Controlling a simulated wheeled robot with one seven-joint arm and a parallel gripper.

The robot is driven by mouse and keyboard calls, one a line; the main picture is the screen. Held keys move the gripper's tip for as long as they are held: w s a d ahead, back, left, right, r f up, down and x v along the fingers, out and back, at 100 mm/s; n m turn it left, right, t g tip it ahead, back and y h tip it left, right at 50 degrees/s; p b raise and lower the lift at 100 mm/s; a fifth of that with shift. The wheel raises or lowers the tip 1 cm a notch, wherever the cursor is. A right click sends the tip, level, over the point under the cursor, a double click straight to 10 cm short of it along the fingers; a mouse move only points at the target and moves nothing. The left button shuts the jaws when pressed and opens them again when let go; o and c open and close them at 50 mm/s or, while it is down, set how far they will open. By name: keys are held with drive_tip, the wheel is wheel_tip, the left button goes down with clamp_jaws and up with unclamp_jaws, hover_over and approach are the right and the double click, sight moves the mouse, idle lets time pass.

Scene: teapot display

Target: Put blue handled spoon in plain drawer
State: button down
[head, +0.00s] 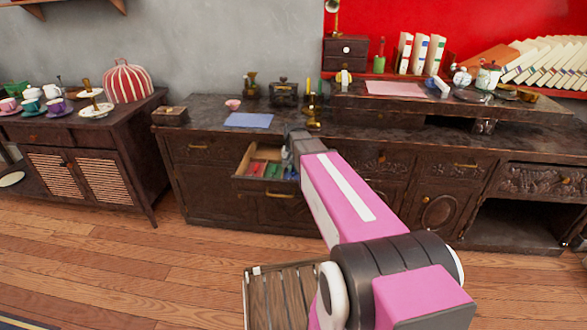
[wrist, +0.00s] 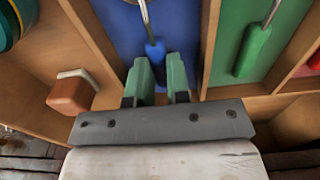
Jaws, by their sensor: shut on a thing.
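The blue handled spoon (wrist: 154,48) lies in a blue-lined compartment in the wrist view, its metal stem running up out of the frame. My gripper (wrist: 163,72) is shut on the end of its blue handle; the part between the fingers is partly hidden. In the head view, an open drawer (head: 240,178) with coloured compartments sticks out of the dark cabinet, and my arm reaches over its right side, hiding the gripper and spoon. A shut drawer with a plain front (head: 200,149) is left of it.
A green-handled utensil (wrist: 252,50) lies in the neighbouring green-lined compartment, and a reddish-brown block-like thing (wrist: 72,96) is at left. Wooden dividers stand close around my fingers. A slatted wooden stool or crate (head: 285,295) stands on the floor; floor at left is clear.

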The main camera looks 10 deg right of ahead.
sight(293, 170)
drive_tip(key=c, duration=1.1)
unclamp_jaws()
wheel_tip(293, 170, up, 12)
drive_tip(key=shift+s+r, duration=0.1)
